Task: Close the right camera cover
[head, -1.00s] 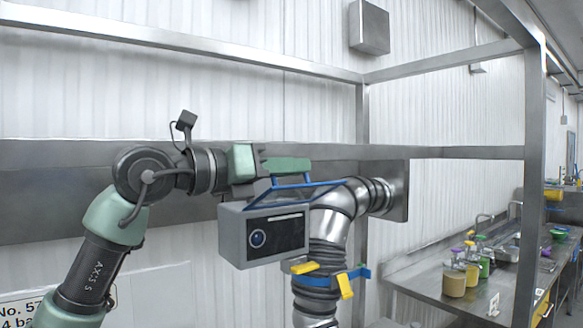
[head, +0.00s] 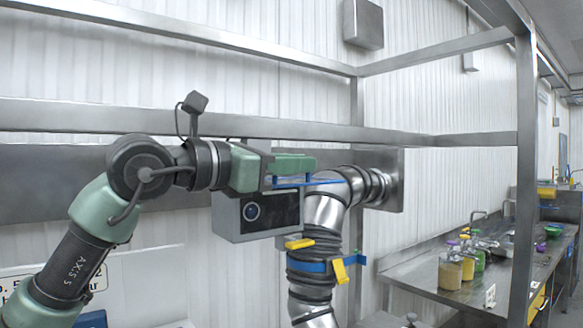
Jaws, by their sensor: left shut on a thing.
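The camera (head: 258,213) is a grey box with a round lens and a dark front panel, mounted beside a silver pipe. Its blue-edged cover (head: 322,182) shows as a thin, nearly level strip along the top of the box. My left gripper (head: 292,179), with green jaws, is right above the box's top and shut on the cover's blue edge. The gripper hides much of the cover, so I cannot tell whether the cover is fully seated. My right gripper is not in view.
The silver pipe (head: 323,212) with a blue band and yellow clips (head: 340,271) stands close to the right of the camera. Metal frame bars (head: 440,63) cross above. A steel counter (head: 425,272) with several colourful containers stands at the right.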

